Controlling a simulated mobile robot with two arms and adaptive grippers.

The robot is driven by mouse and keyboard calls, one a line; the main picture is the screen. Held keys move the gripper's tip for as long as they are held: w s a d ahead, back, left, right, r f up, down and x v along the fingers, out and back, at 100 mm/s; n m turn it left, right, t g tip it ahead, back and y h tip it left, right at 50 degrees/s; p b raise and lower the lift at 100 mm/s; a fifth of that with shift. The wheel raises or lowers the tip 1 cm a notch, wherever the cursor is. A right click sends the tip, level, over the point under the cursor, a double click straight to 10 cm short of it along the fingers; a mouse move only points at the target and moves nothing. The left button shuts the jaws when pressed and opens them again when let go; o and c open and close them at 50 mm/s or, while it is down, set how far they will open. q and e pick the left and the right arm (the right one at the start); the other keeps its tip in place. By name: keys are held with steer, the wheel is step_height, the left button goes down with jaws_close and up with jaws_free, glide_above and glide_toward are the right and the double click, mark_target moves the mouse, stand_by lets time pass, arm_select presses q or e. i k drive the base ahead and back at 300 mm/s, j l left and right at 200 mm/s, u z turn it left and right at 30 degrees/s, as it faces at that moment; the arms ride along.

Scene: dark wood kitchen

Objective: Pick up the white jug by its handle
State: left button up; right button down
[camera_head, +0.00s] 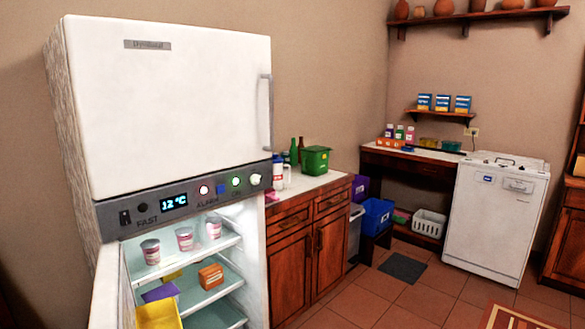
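I cannot clearly make out a white jug with a handle. On the counter (322,183) beside the fridge, a white container with a blue band (278,172) stands close to the fridge's right side. A smaller white item (287,174) stands just right of it. Both are too small to tell whether either is the jug, and no handle shows. Neither of my grippers is in view.
The fridge (165,110) stands at the left, its lower compartment open, with cups and boxes on the shelves. A green bin (315,159) and green bottles (294,152) share the counter. A white appliance (493,215) stands at the right. Tiled floor (400,300) is open in front.

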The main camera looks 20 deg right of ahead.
mark_target(278, 169)
steer(key=i+l, duration=0.2)
steer(key=l, duration=0.15)
steer(key=i+l, duration=0.15)
steer(key=l, duration=0.2)
steer(key=i+l, duration=0.2)
steer(key=l, duration=0.15)
steer(key=i+l, duration=0.2)
steer(key=l, duration=0.15)
steer(key=i+l, duration=0.15)
steer(key=l, duration=0.2)
